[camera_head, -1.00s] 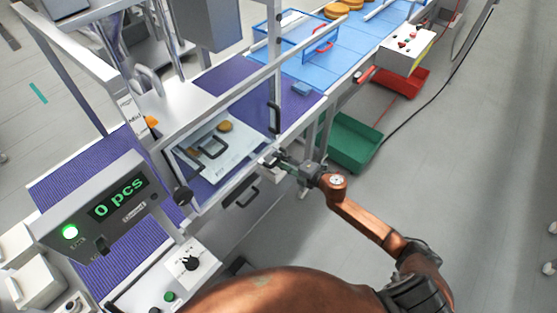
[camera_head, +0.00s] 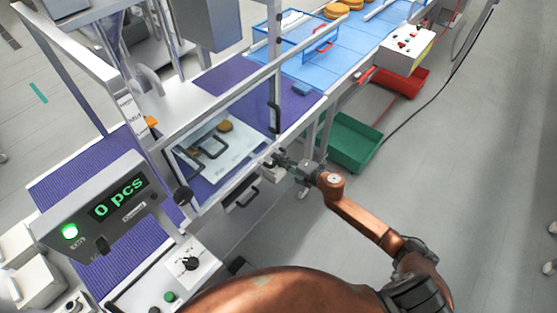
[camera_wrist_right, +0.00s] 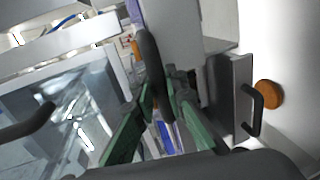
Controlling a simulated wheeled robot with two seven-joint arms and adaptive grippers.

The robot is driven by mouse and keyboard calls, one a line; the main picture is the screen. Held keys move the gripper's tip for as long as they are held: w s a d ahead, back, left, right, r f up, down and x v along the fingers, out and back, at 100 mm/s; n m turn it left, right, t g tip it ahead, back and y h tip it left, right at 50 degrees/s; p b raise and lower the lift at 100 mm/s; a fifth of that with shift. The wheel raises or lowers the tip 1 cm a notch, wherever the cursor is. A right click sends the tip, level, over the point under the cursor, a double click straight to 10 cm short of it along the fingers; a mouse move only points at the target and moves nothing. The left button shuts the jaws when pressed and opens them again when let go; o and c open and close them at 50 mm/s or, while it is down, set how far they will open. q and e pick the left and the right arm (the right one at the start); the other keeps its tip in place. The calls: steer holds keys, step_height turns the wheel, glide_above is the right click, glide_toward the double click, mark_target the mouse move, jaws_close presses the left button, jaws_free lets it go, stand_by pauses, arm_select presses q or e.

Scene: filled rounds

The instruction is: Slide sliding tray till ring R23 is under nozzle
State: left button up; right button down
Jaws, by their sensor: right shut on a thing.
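The pale sliding tray (camera_head: 237,157) lies behind the clear guard of the machine, with dark ring-like shapes (camera_head: 211,147) and an orange-brown round (camera_head: 224,127) on or over it. I cannot read any label, so I cannot tell which ring is R23. A grey curved pipe (camera_head: 149,80) stands behind the guard frame; I cannot make out the nozzle's tip. My right gripper (camera_head: 272,160) is at the front right corner of the guarded box. In the right wrist view its green fingers (camera_wrist_right: 158,92) are shut on a dark upright handle (camera_wrist_right: 149,58). My left gripper is not in view.
A counter display (camera_head: 118,200) reading "0 pcs" and a knob panel (camera_head: 190,264) stand at the left front. A drawer handle (camera_head: 247,198) juts out below the box. A green bin (camera_head: 352,143) and a red bin (camera_head: 405,83) are at the right. Open floor lies right.

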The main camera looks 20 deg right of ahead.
mark_target(286, 152)
stand_by(0.3)
steer(key=d, duration=0.1)
steer(key=w+d+b, duration=0.1)
steer(key=w+d, duration=0.1)
steer(key=shift+d+f+b, duration=0.15)
steer(key=shift+d+b, duration=0.15)
steer(key=shift+d, duration=0.05)
steer(key=shift+w+d, duration=0.25)
steer(key=shift+d, duration=0.05)
steer(key=shift+s, duration=0.1)
steer(key=c, duration=2.4)
jaws_free()
steer(key=shift+a, duration=0.2)
steer(key=o, duration=0.5)
steer(key=shift+d, duration=0.15)
steer(key=shift+c, duration=0.2)
steer(key=v, duration=1.2)
